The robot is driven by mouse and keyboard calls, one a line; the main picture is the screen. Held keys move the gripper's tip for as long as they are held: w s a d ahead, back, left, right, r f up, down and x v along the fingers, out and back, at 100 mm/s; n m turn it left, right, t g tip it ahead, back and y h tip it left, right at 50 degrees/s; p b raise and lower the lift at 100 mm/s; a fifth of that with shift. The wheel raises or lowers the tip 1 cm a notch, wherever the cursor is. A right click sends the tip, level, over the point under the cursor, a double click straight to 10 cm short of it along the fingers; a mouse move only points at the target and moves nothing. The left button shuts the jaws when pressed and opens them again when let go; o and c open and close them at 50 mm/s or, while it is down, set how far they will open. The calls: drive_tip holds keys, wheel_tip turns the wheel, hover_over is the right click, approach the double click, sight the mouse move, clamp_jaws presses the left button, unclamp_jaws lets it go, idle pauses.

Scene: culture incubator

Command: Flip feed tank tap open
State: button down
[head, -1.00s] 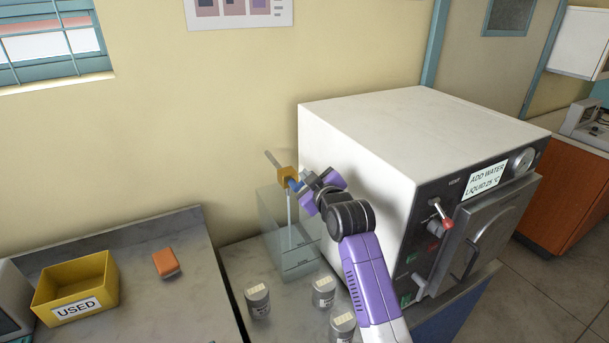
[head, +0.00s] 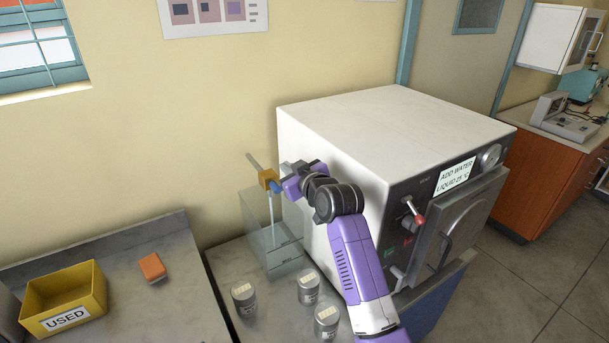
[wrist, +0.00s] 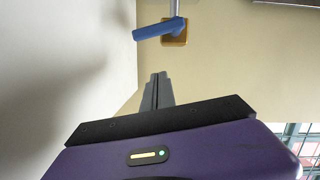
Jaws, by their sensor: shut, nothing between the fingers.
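The feed tank (head: 262,246) is a clear box with level marks, standing on the counter beside the white steriliser-like machine. Its tap has an orange-yellow body (head: 267,177) and a blue lever (head: 277,187) above the tank, with a thin pipe running down. In the wrist view, the blue lever (wrist: 160,29) points left from the orange-yellow body (wrist: 177,39). My gripper (wrist: 157,78) is shut and empty, its fingertips short of the lever and apart from it in that view. In the head view my gripper (head: 286,168) is close to the tap's right side; contact is unclear there.
The white machine (head: 390,130) stands close right of my gripper, its wall beside my wrist. Several grey jars (head: 311,287) stand on the counter in front of the tank. A yellow USED bin (head: 62,300) and an orange block (head: 152,267) are at left.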

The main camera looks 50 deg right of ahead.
drive_tip(key=b+v, duration=0.1)
drive_tip(key=v, duration=0.8)
drive_tip(key=shift+f+b, duration=0.25)
drive_tip(key=shift+b, duration=0.15)
drive_tip(key=shift+s+r, duration=0.1)
drive_tip(key=shift+s, duration=0.05)
